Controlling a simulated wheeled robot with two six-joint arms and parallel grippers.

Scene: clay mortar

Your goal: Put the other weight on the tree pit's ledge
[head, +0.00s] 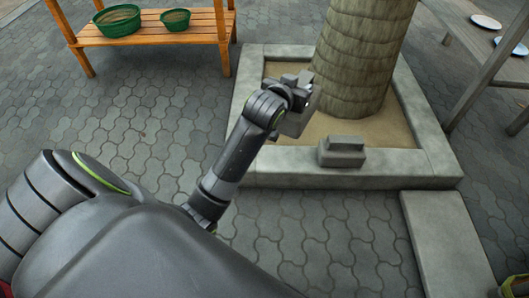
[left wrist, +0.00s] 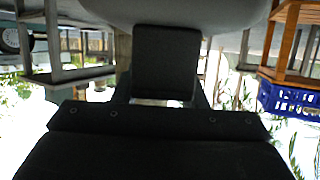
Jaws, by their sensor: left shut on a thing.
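The tree pit's stone ledge (head: 390,163) frames sandy soil around a thick trunk. One grey stepped weight (head: 341,152) sits on the front ledge, right of my left gripper. My left gripper (head: 300,97) is over the pit's left front part, shut on another grey weight (head: 294,122), which is partly hidden by the gripper. My right gripper is not in view.
The trunk (head: 358,60) rises close to the right of my left gripper. A wooden bench (head: 155,32) with two green basins (head: 118,21) stands at the back left. A grey slab (head: 445,240) lies front right. A table with plates (head: 486,21) is at the right. The front ledge's left stretch is bare.

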